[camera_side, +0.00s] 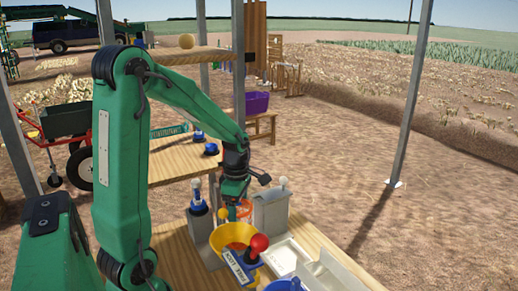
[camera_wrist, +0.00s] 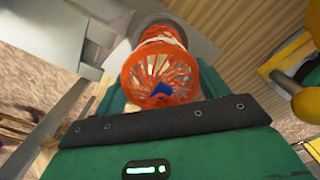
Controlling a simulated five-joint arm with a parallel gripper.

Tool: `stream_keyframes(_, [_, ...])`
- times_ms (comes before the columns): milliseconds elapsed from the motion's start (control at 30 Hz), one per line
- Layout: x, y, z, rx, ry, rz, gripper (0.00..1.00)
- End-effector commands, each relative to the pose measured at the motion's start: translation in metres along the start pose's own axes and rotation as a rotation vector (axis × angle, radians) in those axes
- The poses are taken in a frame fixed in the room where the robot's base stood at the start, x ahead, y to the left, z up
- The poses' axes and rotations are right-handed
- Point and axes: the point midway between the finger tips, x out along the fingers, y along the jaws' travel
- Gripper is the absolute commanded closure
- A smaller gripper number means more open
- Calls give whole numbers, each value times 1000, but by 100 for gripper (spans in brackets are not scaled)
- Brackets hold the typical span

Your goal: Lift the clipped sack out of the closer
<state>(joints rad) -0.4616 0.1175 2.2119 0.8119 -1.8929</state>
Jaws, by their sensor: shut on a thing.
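The sack (camera_wrist: 160,52) is an orange net tube with a flared round mouth facing the wrist camera. A small blue clip (camera_wrist: 162,91) shows in the middle of that mouth. In the side view a little of the orange sack (camera_side: 246,209) shows beside my gripper (camera_side: 236,203). My gripper is shut on the sack; its green body and black edge lie right below the mouth in the wrist view. A grey box-shaped machine (camera_side: 270,210), perhaps the closer, stands just right of my gripper. I cannot tell whether the sack still touches it.
A yellow funnel (camera_side: 217,236) stands in front of my gripper, with a red-knobbed lever (camera_side: 259,244) and a lettered plate (camera_side: 240,269) close by. A white tray (camera_side: 283,257) lies to the right. A blue-and-white knobbed device (camera_side: 198,203) stands left. Metal posts frame the stand.

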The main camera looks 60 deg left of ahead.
Motion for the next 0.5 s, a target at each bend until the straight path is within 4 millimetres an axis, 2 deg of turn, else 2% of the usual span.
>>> stream_keyframes(500, [-58, 1, 0, 0, -1, 4, 59])
